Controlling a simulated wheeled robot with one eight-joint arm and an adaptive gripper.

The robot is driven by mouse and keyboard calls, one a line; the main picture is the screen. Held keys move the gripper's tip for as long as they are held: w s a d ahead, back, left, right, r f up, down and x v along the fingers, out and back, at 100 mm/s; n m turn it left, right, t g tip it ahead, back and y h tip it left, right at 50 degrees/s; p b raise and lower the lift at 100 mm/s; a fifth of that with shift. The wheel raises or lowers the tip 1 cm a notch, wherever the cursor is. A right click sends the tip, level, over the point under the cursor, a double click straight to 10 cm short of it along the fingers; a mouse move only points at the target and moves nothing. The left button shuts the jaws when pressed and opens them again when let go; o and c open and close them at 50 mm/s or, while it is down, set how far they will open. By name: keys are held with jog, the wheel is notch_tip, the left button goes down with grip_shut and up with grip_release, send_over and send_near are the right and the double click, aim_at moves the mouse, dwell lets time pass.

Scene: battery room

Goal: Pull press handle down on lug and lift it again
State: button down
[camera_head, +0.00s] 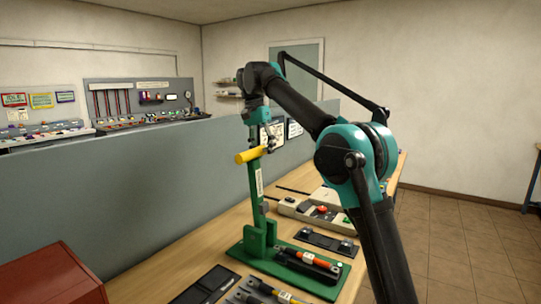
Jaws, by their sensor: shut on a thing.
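A green press stands on the workbench, with a tall column (256,185) and a flat base (262,262). Its yellow press handle (249,156) sticks out high up on the column, pointing left and slightly down. My gripper (269,146) comes down from above and is shut on the handle near its right end. The fingers are small and dark here, so the exact grip is hard to make out. A cable piece with an orange-red sleeve (311,260) lies on the press base. The lug itself is too small to tell.
The wooden workbench (180,268) also carries a dark tray (207,286), a grey box with a red knob (320,209) and a dark plate (325,241). A grey partition (130,190) runs along its left side. A red box (50,280) stands at front left.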

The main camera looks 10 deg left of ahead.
jog(key=shift+w+a, duration=0.25)
jog(key=shift+a, duration=0.35)
jog(key=shift+w+a, duration=0.25)
jog(key=shift+a, duration=0.5)
jog(key=shift+a+f, duration=0.15)
jog(key=c, duration=1.3)
grip_release()
jog(key=shift+w, duration=0.1)
jog(key=shift+o, duration=0.6)
jog(key=shift+w+a+f, duration=0.1)
jog(key=shift+a+f, duration=0.05)
jog(key=shift+a, duration=0.1)
jog(key=shift+d, duration=0.1)
jog(key=shift+d, duration=0.15)
